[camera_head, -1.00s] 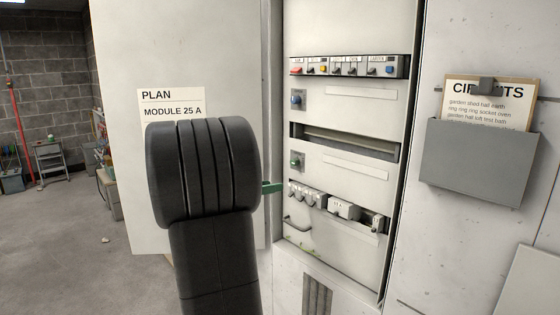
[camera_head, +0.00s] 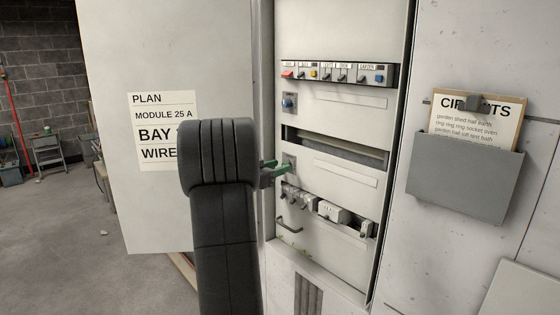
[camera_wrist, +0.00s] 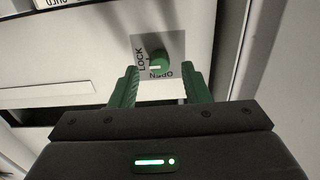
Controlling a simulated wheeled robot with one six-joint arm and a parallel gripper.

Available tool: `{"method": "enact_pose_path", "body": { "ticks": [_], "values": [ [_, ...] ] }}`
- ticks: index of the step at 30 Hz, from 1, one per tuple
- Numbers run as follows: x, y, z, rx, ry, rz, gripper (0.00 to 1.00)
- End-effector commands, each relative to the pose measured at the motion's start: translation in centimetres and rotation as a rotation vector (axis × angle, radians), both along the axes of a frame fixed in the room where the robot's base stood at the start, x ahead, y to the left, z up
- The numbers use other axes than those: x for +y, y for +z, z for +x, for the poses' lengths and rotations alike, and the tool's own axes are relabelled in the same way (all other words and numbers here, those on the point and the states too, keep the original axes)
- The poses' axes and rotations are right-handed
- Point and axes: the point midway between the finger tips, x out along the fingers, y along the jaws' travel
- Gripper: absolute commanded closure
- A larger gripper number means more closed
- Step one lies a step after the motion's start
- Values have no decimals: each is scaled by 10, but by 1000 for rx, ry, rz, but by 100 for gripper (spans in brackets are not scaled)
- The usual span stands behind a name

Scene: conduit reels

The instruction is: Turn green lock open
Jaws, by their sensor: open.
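The green lock (camera_wrist: 160,64) is a round knob on a grey plate marked LOCK and OPEN. A pale line on the knob points towards the LOCK side in the wrist view. My gripper (camera_wrist: 156,88) is open, with its green fingers to either side of and just short of the knob, which shows between and beyond the tips. In the head view my gripper (camera_head: 274,172) is at the cabinet's left side, in front of the lock plate (camera_head: 289,161), and the knob itself is mostly hidden behind the fingers.
Above is a row of switches (camera_head: 335,73) and a blue knob (camera_head: 288,102). An open slot (camera_head: 335,150) lies between panels. Below are grey sockets and breakers (camera_head: 333,212) and a handle (camera_head: 288,224). The open cabinet door (camera_head: 105,60) stands left; a grey document holder (camera_head: 464,175) hangs right.

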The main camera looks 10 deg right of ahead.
Motion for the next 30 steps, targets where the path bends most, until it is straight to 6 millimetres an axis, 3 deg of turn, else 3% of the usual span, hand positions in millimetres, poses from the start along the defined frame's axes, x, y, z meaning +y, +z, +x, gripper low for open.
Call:
{"method": "enact_pose_path", "body": {
  "ticks": [4,14,21,30],
  "values": [
    [-11,1,7,2,-1,0,57],
    [-13,-1,9,1,0,-1,57],
    [-13,-1,8,1,0,0,100],
    [-13,-3,8,9,0,-6,100]
  ]
}}
